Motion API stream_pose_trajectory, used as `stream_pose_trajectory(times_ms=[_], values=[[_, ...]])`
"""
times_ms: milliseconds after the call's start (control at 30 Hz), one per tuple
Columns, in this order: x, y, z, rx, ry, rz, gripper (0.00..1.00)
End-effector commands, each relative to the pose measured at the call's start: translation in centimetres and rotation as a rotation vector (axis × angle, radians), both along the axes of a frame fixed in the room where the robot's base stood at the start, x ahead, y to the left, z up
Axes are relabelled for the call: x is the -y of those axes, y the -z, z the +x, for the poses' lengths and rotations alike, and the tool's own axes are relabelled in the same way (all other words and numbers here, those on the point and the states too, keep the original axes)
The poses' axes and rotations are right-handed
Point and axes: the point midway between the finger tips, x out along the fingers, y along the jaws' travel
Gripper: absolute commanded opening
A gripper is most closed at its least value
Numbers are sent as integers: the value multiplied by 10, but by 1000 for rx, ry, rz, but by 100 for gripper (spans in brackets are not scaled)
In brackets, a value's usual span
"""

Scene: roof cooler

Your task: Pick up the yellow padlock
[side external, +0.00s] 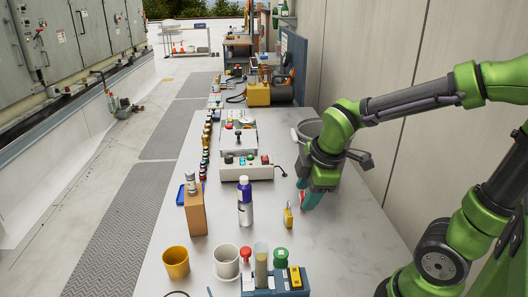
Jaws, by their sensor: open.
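The yellow padlock (288,217) stands on the grey table, right of a white bottle with a dark purple band. My gripper (303,202) is just to the right of and behind the padlock, low over the table, with its jaws pointing down. The fingers look teal with a red part at the left. The gripper is open, but the space between its fingers is hard to make out. The padlock appears outside the jaws; I cannot tell whether they touch it.
The bottle (245,204) and a cardboard box (195,211) stand to the left. A yellow cup (176,262), a white mug (226,262) and a blue rack (275,283) stand in front. The table's right front is clear.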

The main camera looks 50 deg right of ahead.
Motion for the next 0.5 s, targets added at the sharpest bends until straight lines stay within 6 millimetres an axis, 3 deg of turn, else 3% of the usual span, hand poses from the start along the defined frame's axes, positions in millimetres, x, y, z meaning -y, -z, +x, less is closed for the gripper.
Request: stream_pose_trajectory(times_ms=[300, 500], values=[[21, 19, 27, -191, -1010, -435, 50], [26, 15, 35, -249, -1408, -600, 50]])
